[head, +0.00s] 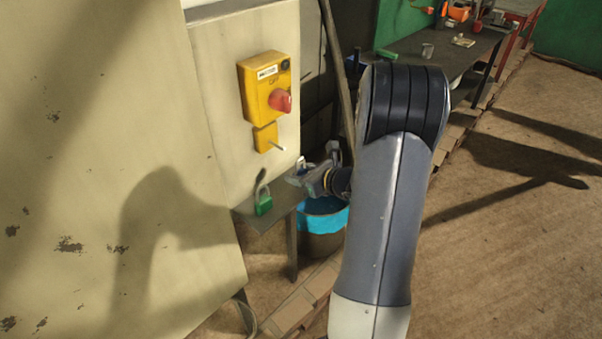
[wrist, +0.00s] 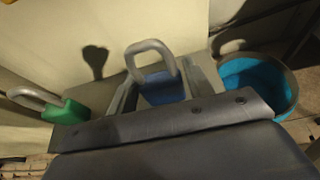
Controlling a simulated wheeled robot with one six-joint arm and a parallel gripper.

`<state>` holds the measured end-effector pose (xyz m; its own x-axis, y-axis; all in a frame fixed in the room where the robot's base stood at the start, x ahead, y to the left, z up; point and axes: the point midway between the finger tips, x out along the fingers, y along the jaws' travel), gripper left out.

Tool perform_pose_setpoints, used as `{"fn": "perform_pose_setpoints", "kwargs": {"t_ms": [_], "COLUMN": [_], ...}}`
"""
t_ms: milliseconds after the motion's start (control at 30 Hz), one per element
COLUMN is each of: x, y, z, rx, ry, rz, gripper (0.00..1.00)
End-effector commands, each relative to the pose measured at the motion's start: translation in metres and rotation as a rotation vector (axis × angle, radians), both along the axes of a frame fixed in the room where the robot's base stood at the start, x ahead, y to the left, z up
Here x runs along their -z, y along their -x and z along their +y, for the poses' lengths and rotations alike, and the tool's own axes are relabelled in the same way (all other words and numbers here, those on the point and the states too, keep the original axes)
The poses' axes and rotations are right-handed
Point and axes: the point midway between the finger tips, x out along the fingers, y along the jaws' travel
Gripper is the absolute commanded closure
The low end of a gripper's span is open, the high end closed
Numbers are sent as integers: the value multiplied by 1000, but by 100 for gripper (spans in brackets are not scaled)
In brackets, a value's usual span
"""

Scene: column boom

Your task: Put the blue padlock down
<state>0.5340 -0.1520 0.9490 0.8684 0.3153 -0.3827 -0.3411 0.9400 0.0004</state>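The blue padlock (wrist: 162,88), with a grey shackle pointing up, sits between the two fingers of my gripper (wrist: 160,92) in the wrist view. The fingers press against both sides of its body. In the head view my gripper (head: 303,176) is at the right end of a small grey shelf (head: 262,226); the blue body cannot be made out there. I cannot tell whether the padlock touches the shelf. A green padlock (head: 263,204) stands on the shelf to the left, its shackle up; it also shows in the wrist view (wrist: 66,111).
A yellow switch box (head: 258,90) with a red knob and a yellow plate with a peg (head: 266,138) are on the cabinet above the shelf. A workbench (head: 455,58) is farther back.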

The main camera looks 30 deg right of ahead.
Motion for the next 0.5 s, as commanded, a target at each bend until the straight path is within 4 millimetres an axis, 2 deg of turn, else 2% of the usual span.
{"fn": "perform_pose_setpoints", "kwargs": {"t_ms": [33,167,500], "x": [0,0,-5], "y": [0,0,0], "z": [0,0,0], "rx": [0,0,0], "ry": [0,0,-1], "rz": [0,0,0], "gripper": [47,37,37]}}
